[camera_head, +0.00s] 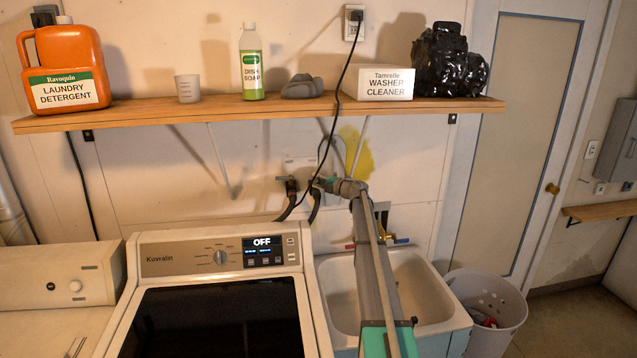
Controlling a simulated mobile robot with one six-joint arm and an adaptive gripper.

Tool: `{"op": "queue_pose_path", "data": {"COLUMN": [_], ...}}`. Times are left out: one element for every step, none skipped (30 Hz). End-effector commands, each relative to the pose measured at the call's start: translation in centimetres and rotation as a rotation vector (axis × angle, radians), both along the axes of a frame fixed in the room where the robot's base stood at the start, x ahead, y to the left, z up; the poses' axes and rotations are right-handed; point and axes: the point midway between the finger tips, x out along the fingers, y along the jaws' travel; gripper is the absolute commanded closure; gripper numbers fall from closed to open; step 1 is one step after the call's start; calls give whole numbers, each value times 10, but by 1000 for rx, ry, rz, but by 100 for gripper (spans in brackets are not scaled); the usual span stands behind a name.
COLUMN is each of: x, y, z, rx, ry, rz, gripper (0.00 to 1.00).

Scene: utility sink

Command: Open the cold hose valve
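The hose valves (291,186) are small dark fittings on the wall behind the washer, below the shelf. Dark hoses (314,206) hang down from them behind the washer's panel. My arm rises from the bottom over the sink and bends left at the wall. My gripper (318,183) is at its end, close to the right-hand fitting and partly overlapping it in view. The fingers are too small and dark to tell whether they are open or touching a valve. I cannot make out which valve is cold or how its handle is turned.
A wooden shelf (270,108) with bottles and boxes runs above the valves. A black cord (342,85) hangs from the outlet past my gripper. The washer (215,255) stands at the left, the sink (425,290) below my arm.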

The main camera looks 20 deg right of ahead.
Motion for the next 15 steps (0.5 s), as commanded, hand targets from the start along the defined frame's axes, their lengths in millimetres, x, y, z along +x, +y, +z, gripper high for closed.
{"op": "queue_pose_path", "data": {"x": [0,0,0,0,-1,-2,-3,-4,-6,-8,-10,-14,-17,-20,-25], "y": [0,0,-1,-1,-1,-2,-2,-3,-4,-5,-6,-8,-9,-11,-13], "z": [0,0,0,0,0,0,0,0,0,0,0,0,0,0,0], "rx": [0,0,0,0,0,1,1,1,1,1,1,1,1,1,1], "ry": [0,0,-1,-1,-1,0,0,0,0,0,0,0,0,0,0], "rz": [-1,-1,-1,-1,-1,-2,-2,-2,-2,-2,-2,-1,-1,-1,-2], "gripper": [51,51,51,51,51,51,51,51,51,51,51,51,51,51,51]}}
